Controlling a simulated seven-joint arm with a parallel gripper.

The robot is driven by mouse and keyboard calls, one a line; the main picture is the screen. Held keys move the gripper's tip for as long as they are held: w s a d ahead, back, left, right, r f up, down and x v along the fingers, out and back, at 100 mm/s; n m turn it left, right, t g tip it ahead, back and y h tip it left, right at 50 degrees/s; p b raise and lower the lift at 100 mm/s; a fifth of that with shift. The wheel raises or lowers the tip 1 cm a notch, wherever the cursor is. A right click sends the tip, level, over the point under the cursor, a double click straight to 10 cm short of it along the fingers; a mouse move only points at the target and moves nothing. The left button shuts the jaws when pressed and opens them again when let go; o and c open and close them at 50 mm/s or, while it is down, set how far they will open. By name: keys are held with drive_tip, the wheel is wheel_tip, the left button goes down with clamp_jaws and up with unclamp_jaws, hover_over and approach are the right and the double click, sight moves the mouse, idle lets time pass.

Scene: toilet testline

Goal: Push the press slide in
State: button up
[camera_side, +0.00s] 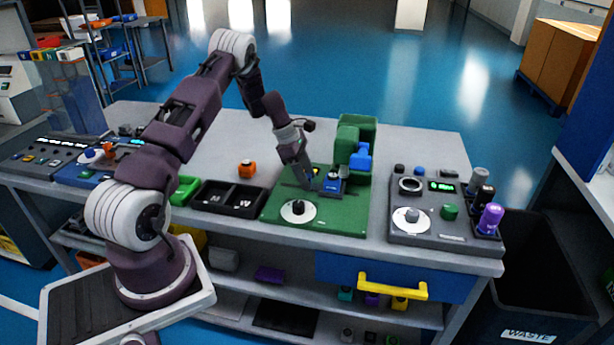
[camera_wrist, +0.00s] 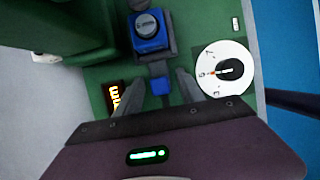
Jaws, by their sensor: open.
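The press slide (camera_side: 332,183) is a small blue carriage with a dark round-topped part in it, on the green press base (camera_side: 345,218). In the wrist view the slide (camera_wrist: 150,42) sits on a dark grey rail, with a small blue tab (camera_wrist: 160,86) at its near end. The green press column (camera_side: 347,145) with a blue block (camera_side: 361,160) stands behind the slide. My gripper (camera_side: 309,186) is low over the base, left of the slide. In the wrist view my gripper (camera_wrist: 161,88) is open, its fingers on either side of the tab; contact cannot be told.
A white dial (camera_side: 298,211) with a black knob is on the base near the front edge. A lit orange display (camera_wrist: 115,97) lies beside the left finger. A black bin tray (camera_side: 228,197) and orange block (camera_side: 247,169) are left; a grey control panel (camera_side: 432,232) is right.

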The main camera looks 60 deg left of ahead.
clamp_jaws()
idle(1.4)
